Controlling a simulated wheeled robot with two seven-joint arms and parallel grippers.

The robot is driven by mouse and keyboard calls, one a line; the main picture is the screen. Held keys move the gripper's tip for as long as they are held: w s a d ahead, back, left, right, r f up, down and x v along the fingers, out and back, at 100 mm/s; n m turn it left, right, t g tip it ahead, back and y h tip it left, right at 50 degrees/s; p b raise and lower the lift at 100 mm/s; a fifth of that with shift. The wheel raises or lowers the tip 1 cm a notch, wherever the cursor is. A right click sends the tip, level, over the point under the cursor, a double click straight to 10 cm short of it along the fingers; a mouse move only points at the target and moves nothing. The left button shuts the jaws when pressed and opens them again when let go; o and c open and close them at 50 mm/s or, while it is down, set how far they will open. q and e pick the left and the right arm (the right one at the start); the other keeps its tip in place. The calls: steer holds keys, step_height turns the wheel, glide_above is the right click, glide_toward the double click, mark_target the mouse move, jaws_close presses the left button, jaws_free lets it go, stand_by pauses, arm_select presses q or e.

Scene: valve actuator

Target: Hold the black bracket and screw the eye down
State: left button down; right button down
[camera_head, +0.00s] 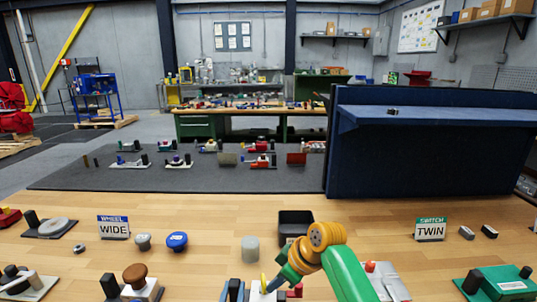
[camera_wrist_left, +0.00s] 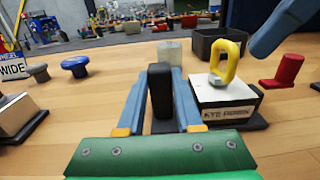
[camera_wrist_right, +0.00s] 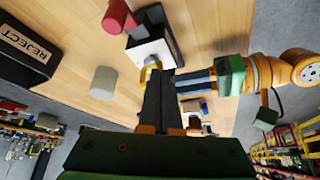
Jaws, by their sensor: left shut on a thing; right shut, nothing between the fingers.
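The black bracket is an upright post (camera_wrist_left: 160,95) beside a white block (camera_wrist_left: 226,97) on a dark base. My left gripper (camera_wrist_left: 161,84) is shut on the post, one finger on each side. The yellow eye (camera_wrist_left: 228,62) stands upright on top of the block; it also shows in the head view (camera_head: 263,283) and right wrist view (camera_wrist_right: 147,74). My right gripper (camera_wrist_right: 154,74) is shut and empty, its tips close beside the eye. I cannot tell whether they touch it. In the left wrist view, its finger (camera_wrist_left: 284,25) is up to the right of the eye.
A red knob (camera_wrist_left: 284,70) stands right of the block. A grey cylinder (camera_head: 250,249) and a black bin (camera_head: 296,222) marked REJECT are behind. A blue knob (camera_head: 177,241) lies left. A green fixture (camera_head: 500,282) stands at the right.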

step_height(320, 180, up, 6)
steer(key=shift+d, duration=0.2)
steer(key=shift+s, duration=0.1)
arm_select(q)
steer(key=c, duration=0.5)
jaws_free()
